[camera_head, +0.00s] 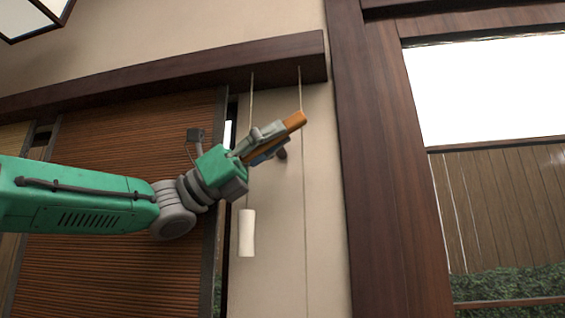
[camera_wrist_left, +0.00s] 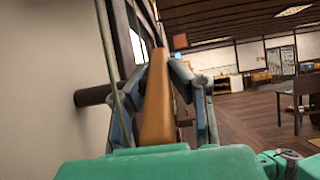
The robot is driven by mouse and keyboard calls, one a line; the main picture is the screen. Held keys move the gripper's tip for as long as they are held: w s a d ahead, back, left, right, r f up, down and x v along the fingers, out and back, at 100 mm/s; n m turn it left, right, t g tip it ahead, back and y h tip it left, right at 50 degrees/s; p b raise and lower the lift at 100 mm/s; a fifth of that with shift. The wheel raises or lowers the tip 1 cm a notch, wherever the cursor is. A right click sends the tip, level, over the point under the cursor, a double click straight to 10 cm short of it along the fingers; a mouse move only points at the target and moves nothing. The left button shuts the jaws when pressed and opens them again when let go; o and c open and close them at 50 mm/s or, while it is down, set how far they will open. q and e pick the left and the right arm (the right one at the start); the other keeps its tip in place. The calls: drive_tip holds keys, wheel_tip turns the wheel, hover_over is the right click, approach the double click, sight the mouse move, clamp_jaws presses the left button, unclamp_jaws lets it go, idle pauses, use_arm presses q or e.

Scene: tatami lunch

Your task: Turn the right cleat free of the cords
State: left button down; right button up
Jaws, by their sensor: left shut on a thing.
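The right cleat (camera_head: 295,121) is an orange wooden bar, tilted up to the right in the head view. My left gripper (camera_head: 262,143) is shut on it, and the fingers hide part of the bar. The left wrist view shows the cleat (camera_wrist_left: 156,110) between the two fingers (camera_wrist_left: 160,105). A dark round post (camera_wrist_left: 93,96) reaches from the wall towards it. One cord (camera_head: 301,88) hangs from the beam and runs down by the cleat's upper end. Another cord (camera_head: 252,98) hangs to its left. Whether either cord touches the cleat I cannot tell. My right gripper is out of view.
A white cylindrical weight (camera_head: 247,233) hangs below my gripper, in front of the pale wall (camera_head: 275,270). A dark beam (camera_head: 200,70) runs above. A slatted blind (camera_head: 120,260) is at left and a dark wooden post (camera_head: 375,170) at right.

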use_arm(q)
drive_tip(key=shift+w+a+f+h+b, duration=0.1)
drive_tip(key=shift+w+f+h+b, duration=0.15)
drive_tip(key=shift+b, duration=0.25)
drive_tip(key=shift+r, duration=0.1)
drive_tip(key=c, duration=1.5)
unclamp_jaws()
drive_tip(key=shift+w+a, duration=0.1)
drive_tip(key=shift+a, duration=0.3)
drive_tip(key=shift+s+a, duration=0.1)
drive_tip(key=shift+s, duration=0.1)
drive_tip(key=v, duration=1.2)
drive_tip(key=shift+w+d, duration=0.2)
drive_tip(key=shift+w, duration=0.05)
drive_tip(key=shift+o, duration=0.5)
